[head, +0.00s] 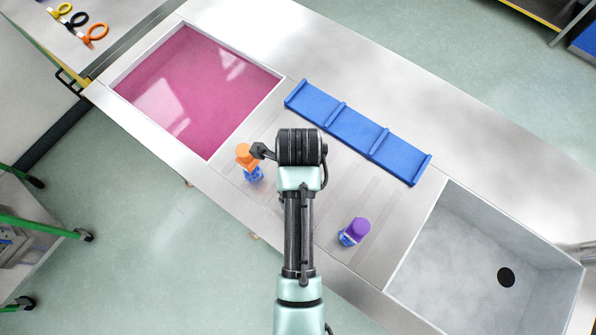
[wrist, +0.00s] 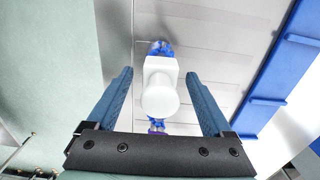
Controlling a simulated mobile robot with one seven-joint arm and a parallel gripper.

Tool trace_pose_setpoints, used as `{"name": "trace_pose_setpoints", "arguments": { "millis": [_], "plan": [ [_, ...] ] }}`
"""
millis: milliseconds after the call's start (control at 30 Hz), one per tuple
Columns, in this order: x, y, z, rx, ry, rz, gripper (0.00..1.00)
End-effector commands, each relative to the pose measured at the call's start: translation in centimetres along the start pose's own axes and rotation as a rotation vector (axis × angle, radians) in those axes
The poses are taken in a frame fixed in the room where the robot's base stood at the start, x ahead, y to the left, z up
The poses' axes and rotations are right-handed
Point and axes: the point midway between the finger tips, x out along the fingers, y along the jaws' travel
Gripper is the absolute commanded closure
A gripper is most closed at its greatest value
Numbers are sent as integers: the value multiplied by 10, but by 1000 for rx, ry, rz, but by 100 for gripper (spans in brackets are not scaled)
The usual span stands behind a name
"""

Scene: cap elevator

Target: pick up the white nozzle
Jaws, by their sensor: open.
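The white nozzle (wrist: 161,92) shows in the wrist view, with a squarish body and a round end towards the camera. It lies between the two fingers of my gripper (wrist: 159,73), which is open, with a visible gap on each side. A blue part (wrist: 160,48) shows just beyond the nozzle; I cannot tell whether it joins it. In the head view my arm hides the white nozzle and my gripper's fingers.
An orange-topped piece (head: 247,161) and a purple-topped piece (head: 355,230), both with blue bases, stand on the metal counter. A blue ridged rack (head: 357,132) lies behind. A pink-floored basin (head: 195,85) is left; a grey sink (head: 480,265) with a drain is right.

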Motion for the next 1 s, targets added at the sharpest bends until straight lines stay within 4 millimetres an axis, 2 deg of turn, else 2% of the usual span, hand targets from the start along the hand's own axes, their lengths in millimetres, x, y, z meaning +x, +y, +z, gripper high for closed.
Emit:
{"name": "trace_pose_setpoints", "arguments": {
  "millis": [233, 533, 567, 1000],
  "plan": [
    [31, 2, 1, 0, 2, 3, 15],
    [37, 2, 1, 0, 0, 0, 15],
    [37, 2, 1, 0, 0, 0, 19],
    [36, 2, 1, 0, 0, 0, 98]
  ]
}}
